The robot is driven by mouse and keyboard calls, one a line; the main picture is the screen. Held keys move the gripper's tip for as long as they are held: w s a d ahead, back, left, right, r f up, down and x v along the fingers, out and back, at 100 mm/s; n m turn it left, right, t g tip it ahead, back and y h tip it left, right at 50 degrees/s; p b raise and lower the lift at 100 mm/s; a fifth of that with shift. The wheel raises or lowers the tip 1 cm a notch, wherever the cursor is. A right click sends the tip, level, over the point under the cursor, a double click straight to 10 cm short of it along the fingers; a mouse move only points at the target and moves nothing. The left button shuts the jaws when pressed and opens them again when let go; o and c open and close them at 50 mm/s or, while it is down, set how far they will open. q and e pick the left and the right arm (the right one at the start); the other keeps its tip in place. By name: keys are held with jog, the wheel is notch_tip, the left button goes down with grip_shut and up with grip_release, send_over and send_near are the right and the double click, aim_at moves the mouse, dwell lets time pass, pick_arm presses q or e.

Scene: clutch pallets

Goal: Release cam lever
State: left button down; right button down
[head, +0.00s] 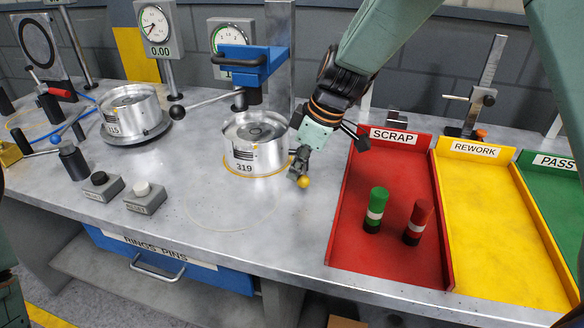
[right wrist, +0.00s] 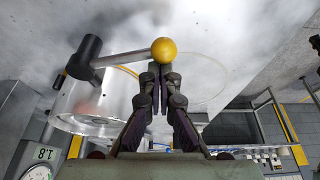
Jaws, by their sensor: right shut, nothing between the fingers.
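A lever with a yellow ball end (head: 303,182) is beside the silver drum marked 319 (head: 262,157). In the right wrist view its grey bar runs from a dark round post (right wrist: 84,57) to the yellow ball (right wrist: 164,50). My right gripper (head: 300,172) reaches down at the drum's right side. Its fingers are shut and empty, with the tips (right wrist: 159,72) right at the ball; I cannot tell whether they touch. In the head view my gripper hides most of the lever bar. My left gripper is not in view.
A second drum marked 315 (head: 132,112) is at left. Red scrap (head: 350,225), yellow rework (head: 480,215) and green pass trays are at right; the red one holds a green and a red cylinder. The front middle bench is clear.

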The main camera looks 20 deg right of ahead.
jog(key=d+n, duration=0.2)
jog(key=shift+s+n+g+y, duration=0.3)
jog(key=shift+s+g, duration=0.05)
jog(key=shift+g, duration=0.05)
jog(key=d+n, duration=0.2)
jog(key=shift+s+d+n+g, duration=0.1)
jog(key=shift+s+n+g, duration=0.1)
jog(key=shift+n+g, duration=0.15)
jog(key=d+n, duration=0.1)
jog(key=d+n+g+p, duration=0.1)
jog(key=d+n, duration=0.1)
jog(key=shift+w+n, duration=0.15)
jog(key=shift+n, duration=0.1)
jog(key=shift+w+d+p, duration=0.2)
jog(key=shift+d+p, duration=0.3)
jog(key=shift+p, duration=0.05)
jog(key=shift+a, duration=0.1)
